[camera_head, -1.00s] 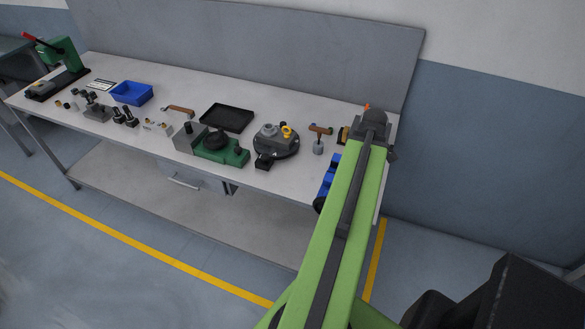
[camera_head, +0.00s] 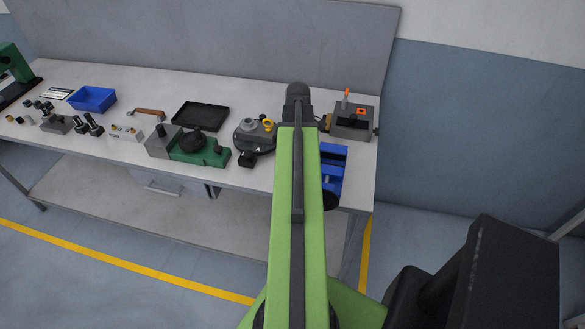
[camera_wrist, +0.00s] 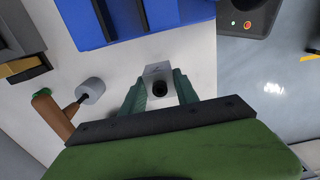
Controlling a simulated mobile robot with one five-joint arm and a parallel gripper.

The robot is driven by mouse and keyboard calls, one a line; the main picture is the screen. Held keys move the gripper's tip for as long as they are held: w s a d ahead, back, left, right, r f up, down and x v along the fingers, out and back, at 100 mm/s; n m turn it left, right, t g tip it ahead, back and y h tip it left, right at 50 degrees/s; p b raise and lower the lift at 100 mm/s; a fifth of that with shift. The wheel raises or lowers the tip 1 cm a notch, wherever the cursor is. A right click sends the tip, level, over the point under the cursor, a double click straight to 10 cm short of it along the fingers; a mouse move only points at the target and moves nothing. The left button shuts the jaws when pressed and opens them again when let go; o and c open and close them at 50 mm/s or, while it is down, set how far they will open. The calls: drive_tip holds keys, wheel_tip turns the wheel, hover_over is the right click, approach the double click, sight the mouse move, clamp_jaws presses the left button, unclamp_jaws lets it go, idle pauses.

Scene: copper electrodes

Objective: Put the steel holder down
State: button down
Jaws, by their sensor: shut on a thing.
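The steel holder (camera_wrist: 161,72) is a small silvery block with a round black hole in its face. My gripper (camera_wrist: 158,84) is shut on it, one teal finger on each side, in the wrist view. Pale bench top shows around the holder; I cannot tell whether the holder touches it. In the head view my arm hides the gripper and the holder.
A blue fixture (camera_wrist: 135,18) lies just beyond the holder; it also shows at the bench's right end (camera_head: 332,168). A wooden-handled tool (camera_wrist: 55,115) with a grey cylinder (camera_wrist: 90,91) lies left. A dark box (camera_head: 350,122) stands behind the fixture.

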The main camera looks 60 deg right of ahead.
drive_tip(key=shift+w+f, duration=0.45)
drive_tip(key=shift+w, duration=0.35)
wheel_tip(320, 180, down, 4)
drive_tip(key=b, duration=0.4)
drive_tip(key=shift+s+f+b, duration=0.1)
drive_tip(key=shift+f+b, duration=0.05)
drive_tip(key=shift+b, duration=0.15)
drive_tip(key=shift+r, duration=0.2)
drive_tip(key=shift+f, duration=0.15)
drive_tip(key=c, duration=0.9)
unclamp_jaws()
wheel_tip(320, 180, up, 12)
drive_tip(key=p, duration=1.2)
drive_tip(key=shift+r+p, duration=0.25)
drive_tip(key=shift+p, duration=0.05)
drive_tip(key=shift+f, duration=0.1)
